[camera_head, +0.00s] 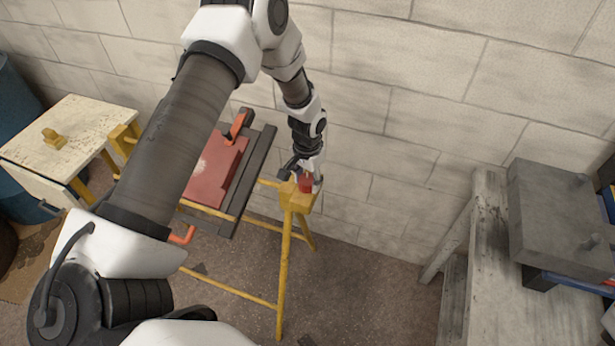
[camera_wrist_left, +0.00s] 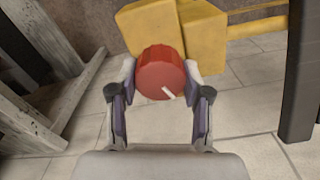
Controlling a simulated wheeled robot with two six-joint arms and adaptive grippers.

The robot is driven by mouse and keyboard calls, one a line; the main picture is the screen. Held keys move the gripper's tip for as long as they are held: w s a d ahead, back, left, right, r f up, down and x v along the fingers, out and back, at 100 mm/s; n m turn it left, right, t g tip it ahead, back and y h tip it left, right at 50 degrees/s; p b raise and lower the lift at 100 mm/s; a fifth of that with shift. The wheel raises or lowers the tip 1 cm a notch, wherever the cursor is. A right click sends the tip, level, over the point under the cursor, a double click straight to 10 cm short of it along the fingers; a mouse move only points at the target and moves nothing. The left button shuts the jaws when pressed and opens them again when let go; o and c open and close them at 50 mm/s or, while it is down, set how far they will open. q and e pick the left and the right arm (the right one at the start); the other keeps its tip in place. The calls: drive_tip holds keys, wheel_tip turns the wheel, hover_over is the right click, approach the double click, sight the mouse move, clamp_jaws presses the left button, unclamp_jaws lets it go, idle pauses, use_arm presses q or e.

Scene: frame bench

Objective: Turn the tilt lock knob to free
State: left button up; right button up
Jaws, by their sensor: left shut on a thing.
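The tilt lock knob (camera_wrist_left: 160,70) is a red round knob with a white pointer mark, on the yellow end block of the frame bench. In the left wrist view its white mark points to the lower right. My left gripper (camera_wrist_left: 160,84) is shut on the knob, one finger at each side. In the head view the knob (camera_head: 306,183) shows small between the fingers of my left gripper (camera_head: 308,176), at the right end of the yellow frame (camera_head: 285,240). No labels for the knob's positions are readable. My right gripper is not in view.
A red plate (camera_head: 216,172) lies on dark rails (camera_head: 256,170) left of the knob, with an orange-red clamp (camera_head: 236,124) at its top. A block wall (camera_head: 420,90) stands close behind. A grey wooden bench (camera_head: 500,270) is at the right. Floor (camera_head: 370,290) lies open between.

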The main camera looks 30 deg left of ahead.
use_arm(q)
drive_tip(key=n+p, duration=0.1)
drive_tip(key=n, duration=0.2)
drive_tip(key=n+p, duration=0.1)
drive_tip(key=n, duration=0.2)
drive_tip(key=shift+s+n, duration=0.2)
drive_tip(key=shift+n, duration=0.1)
drive_tip(key=n+p, duration=0.3)
drive_tip(key=n, duration=0.3)
drive_tip(key=shift+f, duration=0.1)
drive_tip(key=o, duration=1.2)
drive_tip(key=shift+w, duration=0.1)
drive_tip(key=shift+c, duration=0.2)
